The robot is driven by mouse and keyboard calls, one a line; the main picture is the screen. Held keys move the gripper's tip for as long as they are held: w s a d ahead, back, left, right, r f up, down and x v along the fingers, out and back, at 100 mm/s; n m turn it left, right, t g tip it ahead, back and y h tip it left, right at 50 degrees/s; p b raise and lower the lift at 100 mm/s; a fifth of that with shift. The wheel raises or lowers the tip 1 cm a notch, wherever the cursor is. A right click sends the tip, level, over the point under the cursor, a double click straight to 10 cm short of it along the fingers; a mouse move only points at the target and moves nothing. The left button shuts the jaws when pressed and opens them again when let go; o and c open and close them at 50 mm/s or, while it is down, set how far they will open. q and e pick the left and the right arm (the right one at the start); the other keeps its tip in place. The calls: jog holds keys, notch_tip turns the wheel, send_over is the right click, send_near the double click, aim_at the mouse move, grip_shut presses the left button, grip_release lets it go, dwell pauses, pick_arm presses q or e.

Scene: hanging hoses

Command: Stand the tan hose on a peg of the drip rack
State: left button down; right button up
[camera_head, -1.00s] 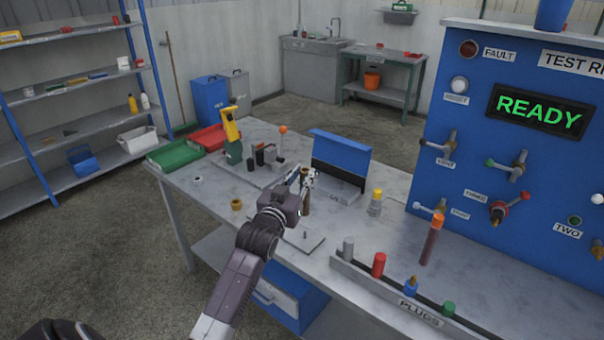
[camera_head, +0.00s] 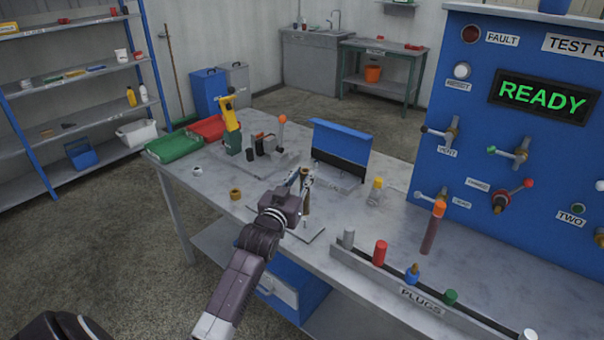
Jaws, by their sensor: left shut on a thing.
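The tan hose (camera_head: 306,204) is a short brown upright piece in the middle of the bench. My left gripper (camera_head: 304,184) is shut on it near its upper part. A flat grey plate (camera_head: 313,236), which looks like the drip rack, lies at the bench's near edge, just below the hose in the picture. My gripper and arm cover much of the plate, and its pegs are hard to make out. I cannot tell whether the hose's lower end touches anything. My right gripper is not in view.
A blue-topped holder (camera_head: 341,142) stands just behind the hose. A yellow-capped bottle (camera_head: 375,192) is to its right, and a plug rail (camera_head: 395,284) runs along the near right. The blue test panel (camera_head: 470,150) rises at right.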

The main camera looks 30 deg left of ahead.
pick_arm(q)
jog(key=shift+f, duration=0.7)
jog(key=shift+r, duration=0.1)
dwell(0.6)
jog(key=shift+p, duration=0.45)
dwell(0.7)
jog(key=shift+f+b, duration=1.45)
jog(key=shift+f, duration=0.9)
jog(key=c, duration=1.6)
grip_release()
